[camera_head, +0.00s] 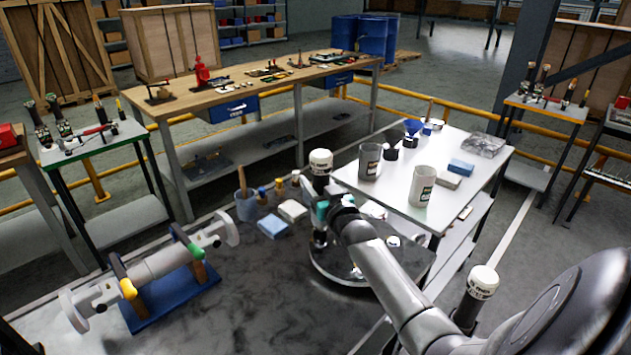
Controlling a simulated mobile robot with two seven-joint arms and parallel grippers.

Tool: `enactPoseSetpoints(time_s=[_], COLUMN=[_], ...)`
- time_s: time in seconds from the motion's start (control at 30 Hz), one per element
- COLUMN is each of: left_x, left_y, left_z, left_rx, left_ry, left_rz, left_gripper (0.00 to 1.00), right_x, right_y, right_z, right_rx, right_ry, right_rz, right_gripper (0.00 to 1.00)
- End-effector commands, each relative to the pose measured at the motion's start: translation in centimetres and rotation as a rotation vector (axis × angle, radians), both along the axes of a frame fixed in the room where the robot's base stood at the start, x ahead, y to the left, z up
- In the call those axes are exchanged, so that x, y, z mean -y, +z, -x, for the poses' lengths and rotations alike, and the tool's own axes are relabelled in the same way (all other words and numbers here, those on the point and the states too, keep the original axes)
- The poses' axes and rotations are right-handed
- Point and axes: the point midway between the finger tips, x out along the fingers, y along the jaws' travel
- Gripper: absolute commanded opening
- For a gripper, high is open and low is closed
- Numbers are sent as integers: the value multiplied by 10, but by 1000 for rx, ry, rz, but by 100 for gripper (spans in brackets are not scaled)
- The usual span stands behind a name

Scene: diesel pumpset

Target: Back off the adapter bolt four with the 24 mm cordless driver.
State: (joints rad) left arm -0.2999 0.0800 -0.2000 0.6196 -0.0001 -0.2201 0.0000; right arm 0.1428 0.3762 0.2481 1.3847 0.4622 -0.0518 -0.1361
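My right arm comes in from the lower right. Its gripper (327,214) is at an upright dark and teal tool with a white, labelled cap, seemingly a cordless driver (320,163). The gripper appears shut on it, though the fingers are small and partly hidden. The tool's lower end is over or beside the left part of a round dark plate (345,277). A second white-capped tool (482,282) stands at the lower right, partly hidden. The labels are too small to read, and adapter bolt four cannot be made out. My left gripper is out of view.
A shaft with end flanges (155,265) rests on a blue stand at the left. A white table (470,160) with cups and blocks stands behind the plate. A cup (246,206) and blue block (272,226) lie nearby. A long wooden bench (205,97) is at the back.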

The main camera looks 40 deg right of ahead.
Motion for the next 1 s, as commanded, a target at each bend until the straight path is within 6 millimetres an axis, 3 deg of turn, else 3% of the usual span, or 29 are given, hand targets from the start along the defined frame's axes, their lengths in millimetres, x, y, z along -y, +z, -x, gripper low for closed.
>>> enactPoseSetpoints(time_s=[1.0], left_x=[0], left_y=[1], left_z=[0], left_rx=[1], left_ry=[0], left_rz=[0], left_gripper=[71], right_x=[0], right_y=[0], right_z=[-1], right_rx=[7], right_ry=[0], right_rz=[3], right_gripper=[0])
